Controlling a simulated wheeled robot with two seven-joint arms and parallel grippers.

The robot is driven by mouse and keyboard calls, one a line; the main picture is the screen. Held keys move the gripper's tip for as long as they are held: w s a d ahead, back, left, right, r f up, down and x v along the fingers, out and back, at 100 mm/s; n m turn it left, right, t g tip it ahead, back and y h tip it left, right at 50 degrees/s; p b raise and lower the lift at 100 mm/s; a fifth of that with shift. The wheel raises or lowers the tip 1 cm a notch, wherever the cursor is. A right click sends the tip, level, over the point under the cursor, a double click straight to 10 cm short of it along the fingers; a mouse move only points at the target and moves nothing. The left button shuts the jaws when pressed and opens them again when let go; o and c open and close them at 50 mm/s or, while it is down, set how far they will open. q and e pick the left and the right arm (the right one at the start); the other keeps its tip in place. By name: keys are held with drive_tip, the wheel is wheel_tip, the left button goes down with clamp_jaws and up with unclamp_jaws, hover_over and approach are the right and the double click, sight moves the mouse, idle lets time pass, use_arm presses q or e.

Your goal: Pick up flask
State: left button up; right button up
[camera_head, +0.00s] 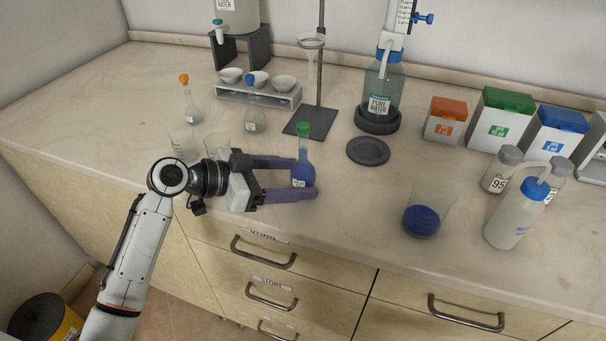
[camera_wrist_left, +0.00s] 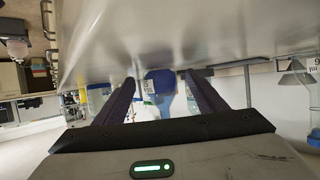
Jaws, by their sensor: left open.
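A flask with a green stopper and blue liquid (camera_head: 303,172) stands upright on the counter near its front edge. My left gripper (camera_head: 313,177) reaches in from the left with its two purple fingers open, one on each side of the flask's lower body. In the left wrist view the flask's blue body (camera_wrist_left: 160,82) shows between the two fingers (camera_wrist_left: 160,90). I cannot tell whether either finger touches it. Two other small flasks, one with an orange stopper (camera_head: 190,105) and one with a blue stopper (camera_head: 254,118), stand farther back. My right gripper is not in view.
Glass beakers (camera_head: 184,146) stand behind my left wrist. A stand with a dark base (camera_head: 311,122) and a dark round plate (camera_head: 368,151) are behind the flask. A beaker of blue liquid (camera_head: 423,218) and a wash bottle (camera_head: 514,220) stand right. The counter between flask and beaker is clear.

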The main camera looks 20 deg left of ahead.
use_arm(q)
drive_tip(key=shift+r, duration=0.1)
drive_tip(key=c, duration=1.3)
drive_tip(key=shift+o, duration=0.2)
wheel_tip(320, 180, up, 9)
drive_tip(key=shift+r, duration=0.1)
wheel_tip(320, 180, up, 4)
drive_tip(key=p, duration=0.2)
drive_tip(key=shift+f+p, duration=0.2)
drive_tip(key=shift+p, duration=0.15)
wheel_tip(320, 180, up, 5)
drive_tip(key=p, duration=0.2)
hover_over(301, 125)
drive_tip(key=s+a, duration=0.1)
drive_tip(key=a, duration=0.1)
wheel_tip(301, 125, up, 6)
drive_tip(key=shift+d, duration=0.25)
drive_tip(key=shift+s, duration=0.1)
